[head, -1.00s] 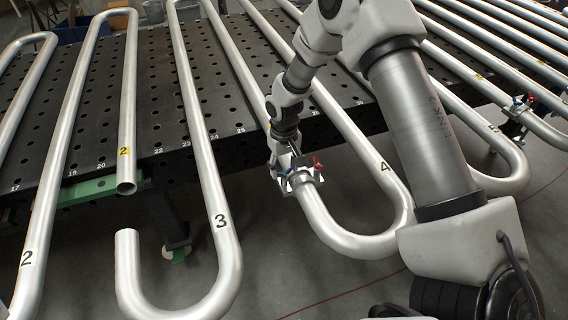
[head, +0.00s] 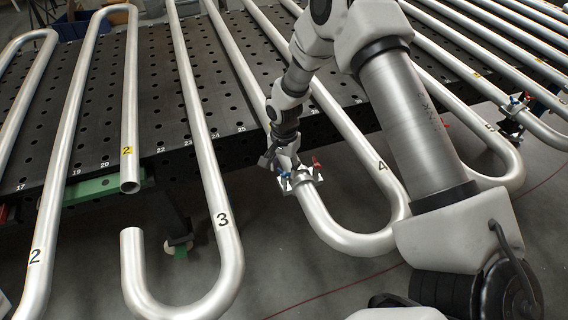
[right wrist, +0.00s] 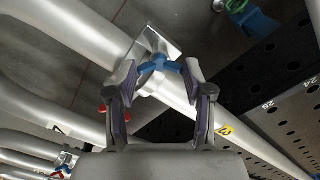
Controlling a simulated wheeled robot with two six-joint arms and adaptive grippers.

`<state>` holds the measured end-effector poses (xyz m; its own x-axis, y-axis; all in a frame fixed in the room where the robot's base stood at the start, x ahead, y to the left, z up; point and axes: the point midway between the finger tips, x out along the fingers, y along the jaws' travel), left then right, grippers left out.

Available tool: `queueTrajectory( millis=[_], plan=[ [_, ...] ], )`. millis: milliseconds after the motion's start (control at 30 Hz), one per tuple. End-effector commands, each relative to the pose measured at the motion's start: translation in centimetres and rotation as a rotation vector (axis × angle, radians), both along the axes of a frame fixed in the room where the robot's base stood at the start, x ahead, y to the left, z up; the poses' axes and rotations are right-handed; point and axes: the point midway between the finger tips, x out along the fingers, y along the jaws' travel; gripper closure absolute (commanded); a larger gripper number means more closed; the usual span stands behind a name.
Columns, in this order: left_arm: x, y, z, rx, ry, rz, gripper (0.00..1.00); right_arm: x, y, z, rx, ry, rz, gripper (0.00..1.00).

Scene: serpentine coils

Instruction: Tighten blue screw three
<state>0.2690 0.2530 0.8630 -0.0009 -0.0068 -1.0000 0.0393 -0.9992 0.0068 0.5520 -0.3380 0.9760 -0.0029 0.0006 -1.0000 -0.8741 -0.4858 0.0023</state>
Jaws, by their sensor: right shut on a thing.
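A clamp (head: 302,180) sits around the tube joint at the near end of the coil marked 4. Its blue screw (right wrist: 160,66) has a three-armed knob in the right wrist view, and a bit of its blue shows in the head view. The clamp's red screw (head: 316,163) stands on the opposite side. My right gripper (right wrist: 160,80) is shut on the blue screw, with one finger at each side of the knob. In the head view the right gripper (head: 279,164) is small and partly hidden. My left gripper is not in view.
A black perforated table (head: 228,90) carries several steel coils. The coil marked 3 (head: 232,262) curves past the table edge on the left. Another clamp (head: 513,112) with blue and red parts is at the far right. Grey floor (head: 285,270) lies open below.

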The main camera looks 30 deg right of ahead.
Motion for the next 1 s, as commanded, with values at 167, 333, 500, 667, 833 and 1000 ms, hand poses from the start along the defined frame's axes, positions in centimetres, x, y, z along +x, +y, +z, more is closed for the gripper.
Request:
queueTrajectory(
  millis=[167, 333, 500, 667, 833, 1000],
  plan=[
    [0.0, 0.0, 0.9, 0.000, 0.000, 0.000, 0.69, 0.0, 0.0, 0.3, -0.001, 0.001, -0.164, 0.83],
    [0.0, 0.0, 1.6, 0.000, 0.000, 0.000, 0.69, 0.0, 0.0, 0.3, -0.001, 0.000, -0.317, 0.83],
    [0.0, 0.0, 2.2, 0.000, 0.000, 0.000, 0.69, 0.1, 0.0, 0.3, -0.001, -0.003, -0.446, 0.83],
    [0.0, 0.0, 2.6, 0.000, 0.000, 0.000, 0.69, 0.1, 0.0, 0.3, -0.001, -0.003, -0.535, 0.83],
    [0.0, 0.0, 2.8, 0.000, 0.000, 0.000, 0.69, 0.2, 0.0, 0.3, -0.001, -0.005, -0.592, 0.83],
    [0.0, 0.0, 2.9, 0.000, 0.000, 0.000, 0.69, 0.3, 0.0, 0.3, 0.000, -0.007, -0.615, 0.83]
  ],
)
